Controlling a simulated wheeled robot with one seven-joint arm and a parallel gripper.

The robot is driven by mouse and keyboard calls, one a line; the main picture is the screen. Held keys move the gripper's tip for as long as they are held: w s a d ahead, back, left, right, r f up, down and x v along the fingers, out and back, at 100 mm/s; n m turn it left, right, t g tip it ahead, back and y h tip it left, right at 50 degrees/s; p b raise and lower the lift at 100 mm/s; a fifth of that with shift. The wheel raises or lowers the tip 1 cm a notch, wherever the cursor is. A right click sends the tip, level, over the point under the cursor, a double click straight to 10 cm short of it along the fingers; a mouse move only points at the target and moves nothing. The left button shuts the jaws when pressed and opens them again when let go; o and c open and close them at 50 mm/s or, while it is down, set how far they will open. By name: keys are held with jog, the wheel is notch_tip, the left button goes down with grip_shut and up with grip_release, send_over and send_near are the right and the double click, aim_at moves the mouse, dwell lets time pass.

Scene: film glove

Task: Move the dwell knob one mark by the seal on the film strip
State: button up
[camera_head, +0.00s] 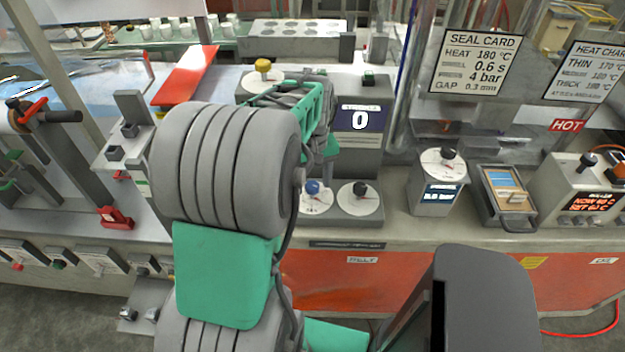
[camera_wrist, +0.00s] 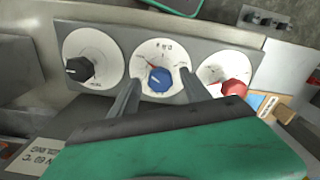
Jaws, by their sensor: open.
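In the wrist view, my gripper (camera_wrist: 160,73) is open, with one finger on each side of a blue knob (camera_wrist: 159,80) on the middle white dial. I cannot tell whether the fingers touch it. The small dial lettering is not clearly readable, so I cannot confirm that this is the dwell knob. A black knob (camera_wrist: 79,69) sits on the left dial and a red knob (camera_wrist: 234,87) on the right. In the head view, the blue knob (camera_head: 313,187) shows just right of my arm, which hides the red one. I cannot identify the film strip with certainty.
The seal card (camera_head: 477,60) reads 180 °C, 0.6 s, 4 bar. A counter (camera_head: 360,118) shows 0. A tray (camera_head: 490,213) with a blue and tan piece lies right, between a dial box (camera_head: 437,193) and a heater box (camera_head: 587,185). A HOT sign (camera_head: 567,125) is behind.

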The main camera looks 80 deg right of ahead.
jog(key=shift+c, duration=0.2)
grip_shut()
dwell(0.3)
jog(key=m, duration=0.5)
jog(key=shift+m, duration=0.4)
jog(key=m, duration=0.5)
jog(key=shift+m, duration=0.4)
dwell(0.4)
jog(key=shift+o, duration=0.2)
grip_release()
